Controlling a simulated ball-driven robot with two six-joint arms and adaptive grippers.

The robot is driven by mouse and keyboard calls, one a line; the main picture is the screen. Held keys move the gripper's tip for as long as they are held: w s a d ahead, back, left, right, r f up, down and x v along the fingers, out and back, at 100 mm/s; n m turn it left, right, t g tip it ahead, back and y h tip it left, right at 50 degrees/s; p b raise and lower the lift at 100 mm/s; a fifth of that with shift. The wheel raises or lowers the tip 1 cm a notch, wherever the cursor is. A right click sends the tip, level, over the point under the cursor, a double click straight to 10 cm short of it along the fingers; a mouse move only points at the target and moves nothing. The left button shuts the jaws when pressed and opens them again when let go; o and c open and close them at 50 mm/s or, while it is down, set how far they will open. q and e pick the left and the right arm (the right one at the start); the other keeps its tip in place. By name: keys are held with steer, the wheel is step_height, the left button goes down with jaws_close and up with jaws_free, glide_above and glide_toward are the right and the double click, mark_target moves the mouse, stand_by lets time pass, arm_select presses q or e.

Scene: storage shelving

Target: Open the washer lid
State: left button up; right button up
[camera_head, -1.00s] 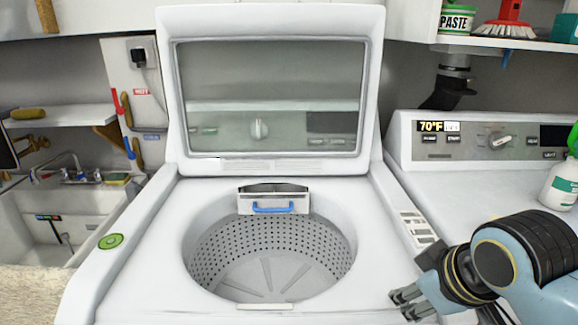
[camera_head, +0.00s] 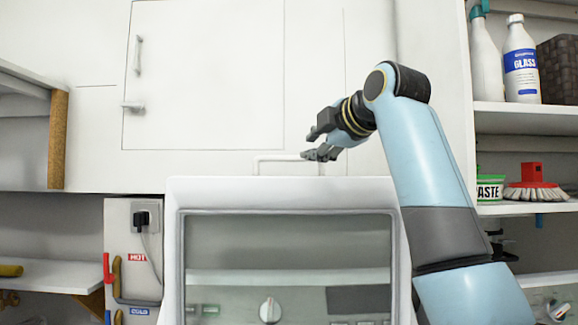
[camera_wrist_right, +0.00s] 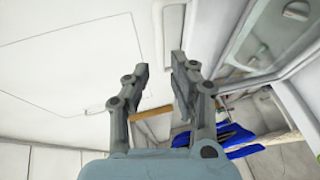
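The washer lid (camera_head: 285,192) stands upright and open in the lower middle of the head view. It has a white frame and a dark window showing a reflected knob. The washer's tub and body are below the picture. My right gripper (camera_head: 312,146) is raised just above the lid's top edge, with its fingers pointing left. It looks apart from the lid. In the right wrist view the gripper (camera_wrist_right: 160,65) has its fingers apart with nothing between them. My left gripper is not in view.
A white wall cabinet (camera_head: 205,75) with handles is behind. Shelves at right hold a glass-cleaner bottle (camera_head: 521,60), a paste tub (camera_head: 489,190) and a red brush (camera_head: 533,185). A plug (camera_head: 141,218) and pipes are at lower left.

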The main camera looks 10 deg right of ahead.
mark_target(295, 158)
steer(key=p+x, duration=0.1)
steer(key=x, duration=0.3)
steer(key=shift+w+r, duration=0.1)
steer(key=p+x, duration=0.1)
steer(key=x, duration=0.4)
steer(key=shift+w+p, duration=0.25)
steer(key=shift+p, duration=0.05)
steer(key=shift+w+a+f, duration=0.15)
steer(key=shift+w+f, duration=0.15)
steer(key=shift+w, duration=0.1)
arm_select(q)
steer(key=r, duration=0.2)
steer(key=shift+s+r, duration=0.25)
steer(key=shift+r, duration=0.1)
arm_select(e)
steer(key=shift+c, duration=0.2)
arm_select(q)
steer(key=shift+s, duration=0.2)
arm_select(e)
jaws_close()
